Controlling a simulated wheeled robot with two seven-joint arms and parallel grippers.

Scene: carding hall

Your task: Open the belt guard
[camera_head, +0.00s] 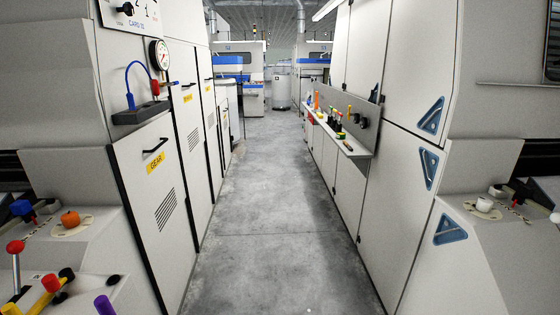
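A row of tall white doors lines the machine on the left. The nearest door (150,225) has a black bar handle (154,149), a vent grille and a yellow label reading GEAR; it looks shut. Behind it stands a second door (192,150) with a yellow label (187,98) too small to read and a vent grille; it looks shut too. I cannot tell which of the farther doors is the belt guard. Neither my left nor my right gripper is in view.
A clear grey concrete aisle (260,230) runs ahead between the machines. White cabinets with blue triangular pulls (431,116) line the right, with a shelf (345,140) of bottles. Control consoles with an orange knob (70,219) and a white knob (485,204) flank the near sides.

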